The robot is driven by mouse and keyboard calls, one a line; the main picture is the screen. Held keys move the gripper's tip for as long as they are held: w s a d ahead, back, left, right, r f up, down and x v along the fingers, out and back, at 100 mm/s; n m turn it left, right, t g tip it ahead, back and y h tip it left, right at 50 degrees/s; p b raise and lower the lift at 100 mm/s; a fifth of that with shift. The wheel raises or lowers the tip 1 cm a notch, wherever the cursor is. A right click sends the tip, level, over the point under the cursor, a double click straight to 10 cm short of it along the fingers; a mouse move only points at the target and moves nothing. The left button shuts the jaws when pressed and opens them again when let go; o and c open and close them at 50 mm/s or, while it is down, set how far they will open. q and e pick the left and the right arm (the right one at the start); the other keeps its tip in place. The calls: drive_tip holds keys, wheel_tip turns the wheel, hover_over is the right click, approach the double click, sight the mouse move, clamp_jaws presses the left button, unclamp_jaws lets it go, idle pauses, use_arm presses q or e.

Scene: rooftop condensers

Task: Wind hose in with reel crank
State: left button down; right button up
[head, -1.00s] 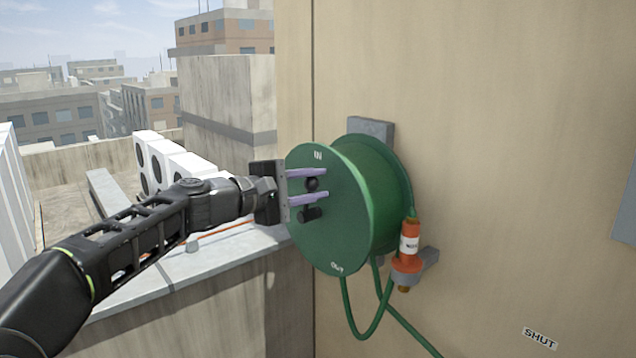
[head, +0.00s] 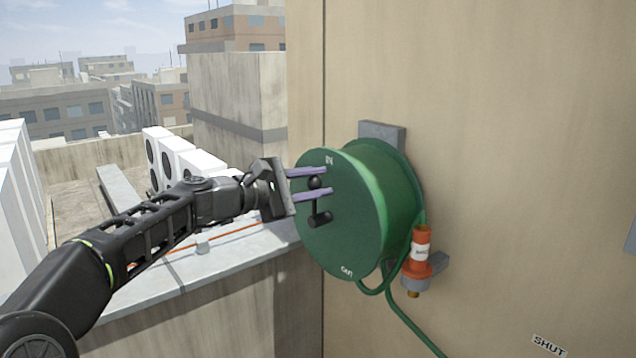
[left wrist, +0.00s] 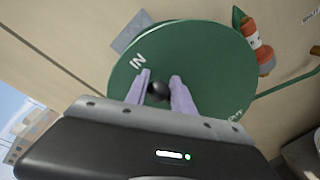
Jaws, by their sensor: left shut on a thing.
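A green hose reel (head: 365,215) hangs on the beige wall, its round face marked IN at the top and OUT at the bottom. A black crank (head: 320,217) sits on that face, with a round black knob (head: 315,182) at its upper end. My left gripper (head: 322,182) is shut on the knob, one pale purple finger above it and one below. The left wrist view shows the knob (left wrist: 158,91) between the fingers. The green hose (head: 398,305) leaves the reel and runs down to the right. An orange nozzle (head: 421,245) with a white label sits upright in a grey holder. My right gripper is out of view.
A parapet ledge (head: 215,265) runs below my left arm, with an orange line along it. White condenser units (head: 185,160) stand beyond it. A SHUT label (head: 549,346) is on the wall at lower right. The wall right of the reel is mostly clear.

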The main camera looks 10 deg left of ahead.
use_arm(q)
drive_tip(key=c, duration=1.3)
unclamp_jaws()
drive_tip(key=shift+w+a+f, duration=0.15)
drive_tip(key=shift+a+f, duration=0.25)
drive_tip(key=shift+f, duration=0.35)
drive_tip(key=o, duration=0.3)
drive_tip(key=shift+r, duration=0.15)
drive_tip(key=shift+o, duration=0.3)
drive_tip(key=shift+r, duration=0.1)
drive_tip(key=shift+r, duration=0.1)
drive_tip(key=shift+s+a, duration=0.1)
drive_tip(key=shift+s, duration=0.15)
drive_tip(key=b+v, duration=0.3)
drive_tip(key=v, duration=0.4)
